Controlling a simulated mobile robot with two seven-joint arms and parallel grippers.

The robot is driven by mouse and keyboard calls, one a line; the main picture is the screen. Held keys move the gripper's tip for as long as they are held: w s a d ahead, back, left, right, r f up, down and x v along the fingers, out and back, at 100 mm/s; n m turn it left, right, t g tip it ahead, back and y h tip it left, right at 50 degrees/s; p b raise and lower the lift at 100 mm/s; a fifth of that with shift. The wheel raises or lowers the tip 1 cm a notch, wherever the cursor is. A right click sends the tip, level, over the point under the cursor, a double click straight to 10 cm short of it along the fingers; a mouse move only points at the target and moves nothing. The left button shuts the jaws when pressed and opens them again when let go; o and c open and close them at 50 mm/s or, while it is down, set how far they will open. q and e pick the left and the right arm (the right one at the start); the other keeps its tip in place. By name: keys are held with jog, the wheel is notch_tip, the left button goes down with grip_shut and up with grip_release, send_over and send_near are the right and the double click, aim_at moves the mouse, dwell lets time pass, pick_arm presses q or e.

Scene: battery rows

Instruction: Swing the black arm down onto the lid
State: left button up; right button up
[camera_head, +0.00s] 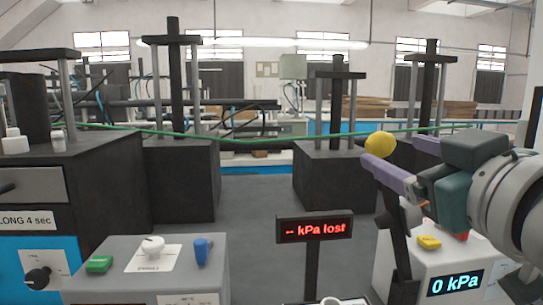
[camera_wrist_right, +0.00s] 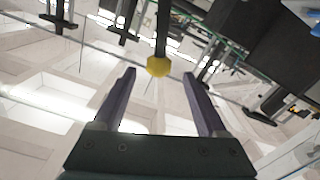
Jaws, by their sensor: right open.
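The black arm (camera_head: 397,235) stands nearly upright at the right of the head view, with a yellow ball knob (camera_head: 380,143) at its top. My right gripper (camera_head: 398,155) is open, its two purple fingers close to the knob. In the right wrist view, the yellow knob (camera_wrist_right: 159,66) appears between the fingertips of the open gripper (camera_wrist_right: 159,76), or just beyond them; I see no grip on it. The black shaft (camera_wrist_right: 162,28) runs on past the knob. I cannot clearly make out the lid. My left gripper is not in view.
A white box with a "0 kPa" display (camera_head: 457,283) stands below my right gripper. A sign reading "-- kPa lost" (camera_head: 315,229) stands left of the arm. A grey console (camera_head: 130,262) with a green button and blue switch is at lower left. Black presses stand behind.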

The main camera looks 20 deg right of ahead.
aim_at(369, 141)
jog(key=p+x, duration=0.1)
jog(key=x, duration=0.8)
jog(key=shift+s+d, duration=0.1)
grip_shut()
dwell(0.4)
dwell(0.8)
